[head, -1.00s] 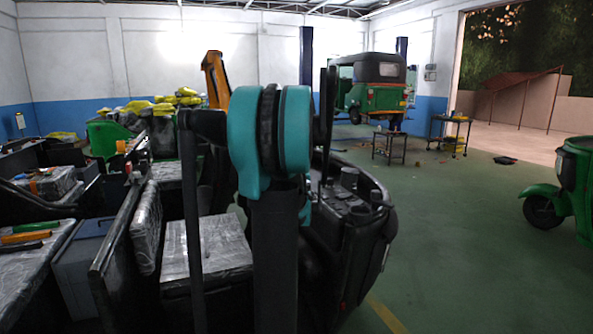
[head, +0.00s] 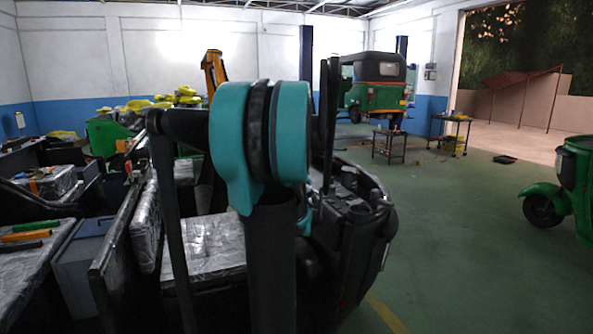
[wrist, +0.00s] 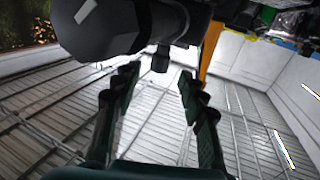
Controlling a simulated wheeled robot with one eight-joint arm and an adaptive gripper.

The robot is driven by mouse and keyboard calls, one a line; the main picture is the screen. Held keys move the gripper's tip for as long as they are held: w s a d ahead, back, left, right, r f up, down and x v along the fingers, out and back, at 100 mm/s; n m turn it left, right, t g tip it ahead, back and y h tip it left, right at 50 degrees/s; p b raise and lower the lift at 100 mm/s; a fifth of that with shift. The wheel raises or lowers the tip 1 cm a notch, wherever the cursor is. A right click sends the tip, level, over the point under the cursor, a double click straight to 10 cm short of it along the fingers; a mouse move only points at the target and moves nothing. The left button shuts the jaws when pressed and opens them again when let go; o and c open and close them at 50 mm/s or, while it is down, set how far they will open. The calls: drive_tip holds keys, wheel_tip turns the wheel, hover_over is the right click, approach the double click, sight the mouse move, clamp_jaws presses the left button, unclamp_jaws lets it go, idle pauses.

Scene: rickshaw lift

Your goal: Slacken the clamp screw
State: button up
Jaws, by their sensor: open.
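In the wrist view, my gripper (wrist: 158,75) is open, with its two dark ridged fingers apart and nothing held between them. A thick dark cylindrical body (wrist: 115,28) lies just beyond the fingertips, across the upper left. A small dark knob (wrist: 160,60), which looks like the clamp screw, sticks out from this body toward the gap between the fingertips. I cannot tell how far in depth it is from them, but no contact shows. In the head view my own arm fills the middle, and neither the gripper nor the screw can be made out.
In the head view, wrapped parts and a grey box (head: 82,262) crowd the left. An orange post (head: 213,75) stands behind my arm. A raised green rickshaw (head: 376,88), a small table (head: 388,145) and a tool cart (head: 450,132) are at the back.

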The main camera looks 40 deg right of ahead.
drive_tip(key=v, duration=0.6)
drive_tip(key=shift+s+a, duration=0.15)
drive_tip(key=shift+s, duration=0.15)
